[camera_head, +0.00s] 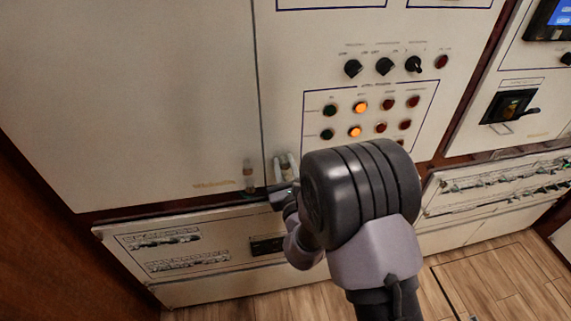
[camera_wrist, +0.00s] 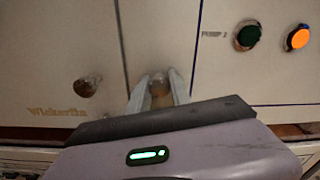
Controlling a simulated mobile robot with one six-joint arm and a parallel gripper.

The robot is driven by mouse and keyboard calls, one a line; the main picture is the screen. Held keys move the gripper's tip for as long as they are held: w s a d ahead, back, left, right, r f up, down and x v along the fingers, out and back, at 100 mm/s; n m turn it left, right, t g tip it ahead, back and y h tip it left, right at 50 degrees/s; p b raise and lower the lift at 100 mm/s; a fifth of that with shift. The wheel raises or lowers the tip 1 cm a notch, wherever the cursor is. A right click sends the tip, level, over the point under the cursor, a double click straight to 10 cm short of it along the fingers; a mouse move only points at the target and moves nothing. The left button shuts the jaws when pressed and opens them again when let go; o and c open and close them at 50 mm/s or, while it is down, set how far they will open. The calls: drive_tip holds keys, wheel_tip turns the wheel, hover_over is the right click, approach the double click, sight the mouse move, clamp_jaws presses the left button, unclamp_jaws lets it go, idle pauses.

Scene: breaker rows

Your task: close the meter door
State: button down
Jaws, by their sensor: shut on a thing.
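Two large cream panels meet at a narrow dark vertical seam: a plain left panel (camera_head: 140,100) and a right panel (camera_head: 285,75) with controls. No readable label tells which one is the meter door. My gripper (camera_head: 285,165) is at the lower left corner of the right panel, just right of the seam. In the wrist view its fingers (camera_wrist: 160,92) are shut on a small brownish knob (camera_wrist: 160,88), partly hidden between them. A similar knob (camera_wrist: 87,87) on the left panel is free; it also shows in the head view (camera_head: 248,175). Both panels look nearly flush.
The right panel carries dark rotary switches (camera_head: 384,66) and rows of lamps, two lit orange (camera_head: 360,107). Below are lower drawer-like panels (camera_head: 200,245) with breaker rows. Another cabinet section stands at right (camera_head: 530,110). The wood floor (camera_head: 500,265) is clear at lower right.

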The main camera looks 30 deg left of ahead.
drive_tip(key=shift+a+r, duration=0.1)
drive_tip(key=shift+r, duration=0.15)
drive_tip(key=c, duration=1.2)
unclamp_jaws()
drive_tip(key=shift+w, duration=0.1)
drive_tip(key=shift+o, duration=0.2)
drive_tip(key=shift+r, duration=0.1)
drive_tip(key=shift+s+d, duration=0.2)
drive_tip(key=shift+s, duration=0.1)
drive_tip(key=p+v, duration=0.4)
drive_tip(key=v, duration=1.3)
drive_tip(key=shift+d+f+p, duration=0.2)
drive_tip(key=shift+f+p, duration=0.05)
drive_tip(key=shift+p, duration=0.1)
